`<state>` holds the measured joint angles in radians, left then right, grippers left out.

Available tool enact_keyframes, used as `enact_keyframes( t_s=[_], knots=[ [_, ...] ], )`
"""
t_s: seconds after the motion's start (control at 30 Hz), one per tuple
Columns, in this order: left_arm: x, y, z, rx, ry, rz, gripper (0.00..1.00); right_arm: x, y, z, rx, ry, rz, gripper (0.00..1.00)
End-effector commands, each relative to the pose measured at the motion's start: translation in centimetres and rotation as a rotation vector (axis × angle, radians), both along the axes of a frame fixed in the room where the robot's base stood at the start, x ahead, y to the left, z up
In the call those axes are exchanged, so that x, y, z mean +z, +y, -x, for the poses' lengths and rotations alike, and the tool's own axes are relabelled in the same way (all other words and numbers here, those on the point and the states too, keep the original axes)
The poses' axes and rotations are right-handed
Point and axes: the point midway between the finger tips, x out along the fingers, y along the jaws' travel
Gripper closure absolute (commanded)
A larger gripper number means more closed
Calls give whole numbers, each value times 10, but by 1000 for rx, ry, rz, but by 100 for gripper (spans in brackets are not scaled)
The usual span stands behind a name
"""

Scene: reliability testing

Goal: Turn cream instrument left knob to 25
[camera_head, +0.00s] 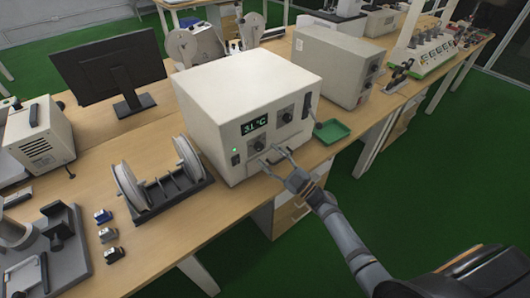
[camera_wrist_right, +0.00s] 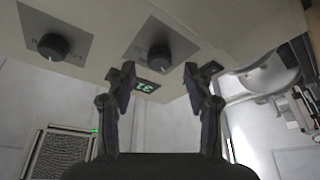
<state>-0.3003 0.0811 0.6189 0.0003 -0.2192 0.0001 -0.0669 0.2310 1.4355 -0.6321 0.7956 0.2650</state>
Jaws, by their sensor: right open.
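The cream instrument (camera_head: 215,92) stands on the wooden bench, its front panel facing right. Its lit green display (camera_head: 254,126) seems to read 31 °C; the digits are small. The left knob (camera_head: 257,146) is a dark round knob below the display. A second knob (camera_head: 286,117) sits farther right on the panel. My right gripper (camera_head: 271,157) is open in front of the left knob. In the right wrist view the left knob (camera_wrist_right: 159,57) appears between the open fingers (camera_wrist_right: 159,78), apparently not gripped. The other knob (camera_wrist_right: 53,46) is at the left there. My left gripper is not in view.
A green tray (camera_head: 331,131) lies right of the instrument, and a second cream box (camera_head: 335,65) stands behind it. A spool rack (camera_head: 165,185) stands close on the left. A monitor (camera_head: 110,70) stands farther back. The floor in front is clear.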

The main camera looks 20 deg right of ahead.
Motion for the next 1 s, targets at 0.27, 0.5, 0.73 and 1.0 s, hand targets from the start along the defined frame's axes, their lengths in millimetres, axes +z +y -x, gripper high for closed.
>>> enact_keyframes(
  t_s=[0.27, 0.5, 0.73, 1.0],
  knots=[
    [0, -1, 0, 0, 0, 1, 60, -22, -35, 53, 2, 4, 2, 48],
    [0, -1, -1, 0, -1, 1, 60, -29, -47, 72, 0, 1, 2, 48],
    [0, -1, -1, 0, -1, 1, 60, -29, -48, 73, -1, 0, 1, 48],
    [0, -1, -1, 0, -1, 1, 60, -30, -48, 72, -3, 3, 1, 48]
  ],
)
